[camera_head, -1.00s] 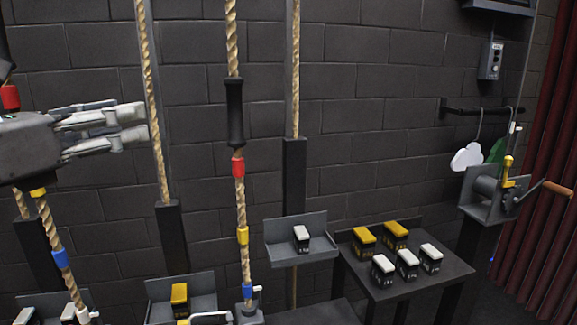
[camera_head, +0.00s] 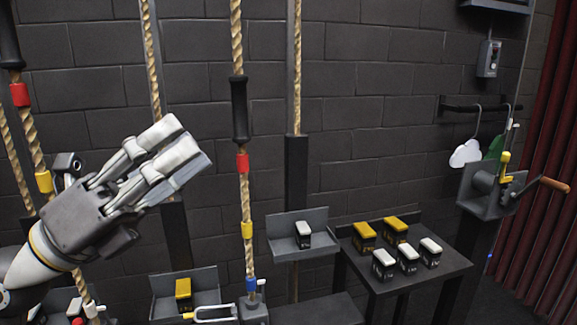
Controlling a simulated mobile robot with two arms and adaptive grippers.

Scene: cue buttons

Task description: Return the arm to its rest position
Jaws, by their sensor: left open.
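My left gripper (camera_head: 180,158) shows at the left of the head view, its arm coming in from the lower left. Its fingers point up and to the right in front of the wall. The fingers are apart and nothing is between them. It is in front of the ropes and hides part of the leftmost ones; I cannot tell that it touches any. My right gripper is not in view.
A rope (camera_head: 246,190) with red, yellow and blue bands hangs right of my gripper. A shelf (camera_head: 315,250) holds one white-topped block. A dark table (camera_head: 445,268) holds several yellow- and white-topped blocks. A winch (camera_head: 482,184) stands at the right, near a red curtain (camera_head: 548,170).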

